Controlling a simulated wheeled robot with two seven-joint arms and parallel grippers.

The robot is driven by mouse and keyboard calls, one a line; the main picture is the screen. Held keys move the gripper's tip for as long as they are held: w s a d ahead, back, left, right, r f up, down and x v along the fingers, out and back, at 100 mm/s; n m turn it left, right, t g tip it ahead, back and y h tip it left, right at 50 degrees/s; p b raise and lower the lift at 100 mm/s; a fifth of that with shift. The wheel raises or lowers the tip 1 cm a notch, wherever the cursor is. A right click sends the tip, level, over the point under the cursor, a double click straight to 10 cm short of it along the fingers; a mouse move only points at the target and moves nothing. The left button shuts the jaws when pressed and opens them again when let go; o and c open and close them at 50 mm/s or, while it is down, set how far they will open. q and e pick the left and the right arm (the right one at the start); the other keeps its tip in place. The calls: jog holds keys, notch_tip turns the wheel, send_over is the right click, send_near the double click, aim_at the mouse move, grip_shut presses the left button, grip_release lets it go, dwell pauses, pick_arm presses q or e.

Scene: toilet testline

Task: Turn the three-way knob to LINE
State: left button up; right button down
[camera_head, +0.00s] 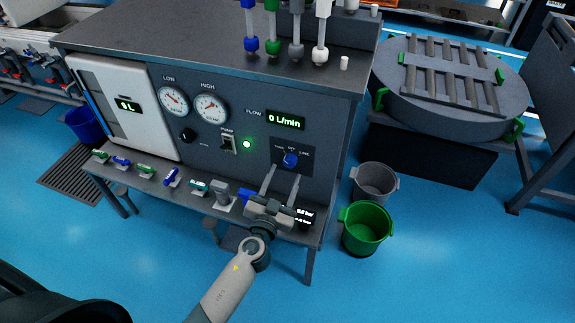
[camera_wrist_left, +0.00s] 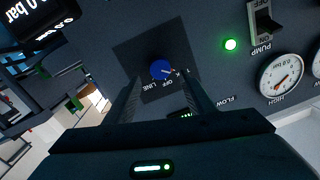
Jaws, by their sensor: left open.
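The three-way knob (camera_head: 290,160) is a blue round knob on a dark square plate on the front panel. Labels TANK, OFF and LINE stand above it in the head view. In the left wrist view the knob (camera_wrist_left: 160,69) appears upside down, and its white mark seems to point toward the TANK side, away from LINE. My left gripper (camera_head: 284,172) is open in front of the panel, its two fingers reaching toward the knob. In the left wrist view the fingers flank the knob with gaps; I cannot tell how deep they reach. My right gripper is not in view.
A ledge (camera_head: 150,186) with several small valves runs below the panel. A pump switch (camera_head: 228,143) and a lit green lamp (camera_head: 247,144) are left of the knob. A green bucket (camera_head: 366,229) and a grey bucket (camera_head: 375,182) stand on the floor to the right.

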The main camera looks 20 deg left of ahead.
aim_at(289, 164)
pick_arm(q)
jog(key=shift+w, duration=2.15)
jog(key=c, duration=1.1)
